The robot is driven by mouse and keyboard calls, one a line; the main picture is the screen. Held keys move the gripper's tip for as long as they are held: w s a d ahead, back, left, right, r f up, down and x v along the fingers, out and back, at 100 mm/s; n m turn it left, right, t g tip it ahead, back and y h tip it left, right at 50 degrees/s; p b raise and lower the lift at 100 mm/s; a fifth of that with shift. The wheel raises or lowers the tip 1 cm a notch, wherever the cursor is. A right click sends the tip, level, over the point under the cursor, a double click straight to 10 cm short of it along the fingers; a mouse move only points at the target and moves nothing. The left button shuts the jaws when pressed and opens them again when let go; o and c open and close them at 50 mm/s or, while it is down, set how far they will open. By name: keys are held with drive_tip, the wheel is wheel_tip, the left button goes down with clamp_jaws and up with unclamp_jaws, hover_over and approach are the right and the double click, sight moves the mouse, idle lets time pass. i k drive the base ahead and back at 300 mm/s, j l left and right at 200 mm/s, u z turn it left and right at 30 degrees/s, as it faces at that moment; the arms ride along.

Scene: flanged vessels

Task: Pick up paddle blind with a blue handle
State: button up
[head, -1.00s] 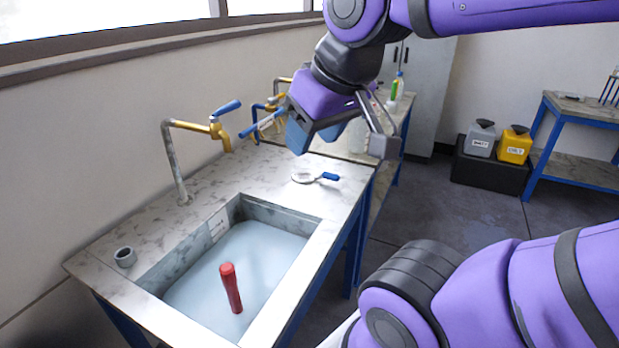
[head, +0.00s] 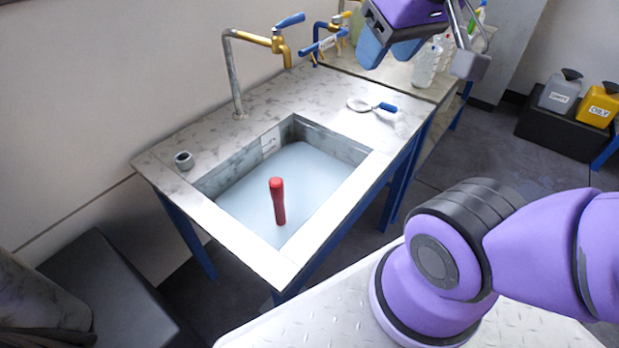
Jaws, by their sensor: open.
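The paddle blind with a blue handle (head: 372,106) lies flat on the sink bench top, behind the right rear corner of the basin. Its pale round disc is on the left and its blue handle points right. My gripper (head: 388,55) is above and beyond it, at the top of the head view, with its blue fingers apart and nothing between them. The gripper is clear of the paddle blind. The upper part of the arm is cut off by the frame edge.
A brass tap with a blue lever (head: 278,42) rises at the back of the bench. The basin (head: 335,147) holds cloudy liquid and an upright red-handled thing (head: 277,200). A grey ring (head: 184,160) sits on the left. Bottles (head: 428,65) stand behind.

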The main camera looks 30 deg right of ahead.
sight(359, 103)
drive_tip(key=l, duration=0.4)
drive_tip(key=k+l, duration=0.15)
drive_tip(key=l, duration=0.2)
drive_tip(key=i+l, duration=0.15)
drive_tip(key=l, duration=0.2)
drive_tip(key=i+l, duration=0.15)
drive_tip(key=l, duration=0.2)
drive_tip(key=i+l, duration=0.2)
drive_tip(key=l, duration=0.1)
